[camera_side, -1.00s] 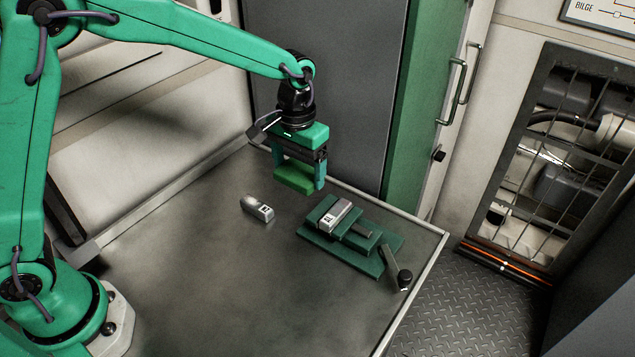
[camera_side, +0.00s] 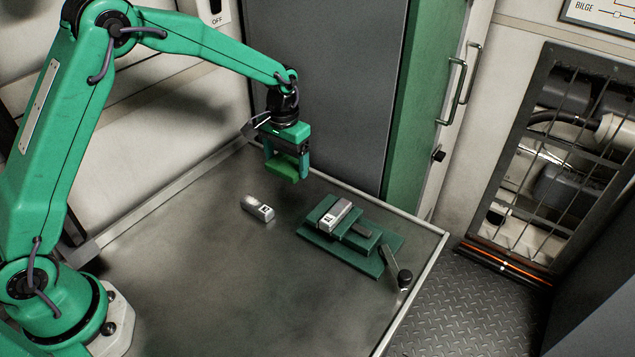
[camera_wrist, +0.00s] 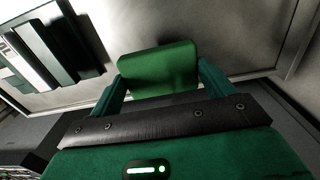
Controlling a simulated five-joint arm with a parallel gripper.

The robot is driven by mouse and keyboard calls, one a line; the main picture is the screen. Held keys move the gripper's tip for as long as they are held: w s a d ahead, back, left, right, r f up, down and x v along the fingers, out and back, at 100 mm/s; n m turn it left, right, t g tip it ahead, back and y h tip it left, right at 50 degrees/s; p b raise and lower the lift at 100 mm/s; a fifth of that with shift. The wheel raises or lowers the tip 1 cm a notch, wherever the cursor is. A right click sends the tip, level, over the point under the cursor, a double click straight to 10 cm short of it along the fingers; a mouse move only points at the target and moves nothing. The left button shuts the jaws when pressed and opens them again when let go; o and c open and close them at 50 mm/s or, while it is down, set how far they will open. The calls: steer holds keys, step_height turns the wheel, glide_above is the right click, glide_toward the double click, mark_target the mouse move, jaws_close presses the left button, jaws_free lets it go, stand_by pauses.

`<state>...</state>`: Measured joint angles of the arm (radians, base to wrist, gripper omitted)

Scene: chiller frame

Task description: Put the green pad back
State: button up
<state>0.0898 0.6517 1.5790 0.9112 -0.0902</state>
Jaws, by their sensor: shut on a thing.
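My gripper (camera_side: 285,167) is shut on the green pad (camera_side: 281,165) and holds it above the far left part of the table. In the wrist view the pad (camera_wrist: 158,68) sits between the two green fingers. The dark green frame (camera_side: 340,255) stands on the table to the right of my gripper. It holds a silver block (camera_side: 336,215) with a label and a dark bar (camera_side: 362,230) beside it. A second labelled silver block (camera_side: 257,208) lies loose on the table, below my gripper in the side view.
A lever with a black knob (camera_side: 404,279) sits at the frame's right end. The table (camera_side: 230,290) is bare in its middle and front. Its raised rim (camera_side: 400,215) runs along the back. A grey cabinet (camera_side: 330,90) rises behind.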

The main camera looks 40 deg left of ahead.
mark_target(286, 171)
steer(key=shift+w+a+f, duration=0.2)
steer(key=shift+a, duration=0.1)
steer(key=shift+f, duration=0.1)
steer(key=shift+f, duration=1.9)
steer(key=shift+f, duration=0.15)
steer(key=o, duration=0.9)
step_height(286, 171, up, 12)
steer(key=shift+r, duration=0.15)
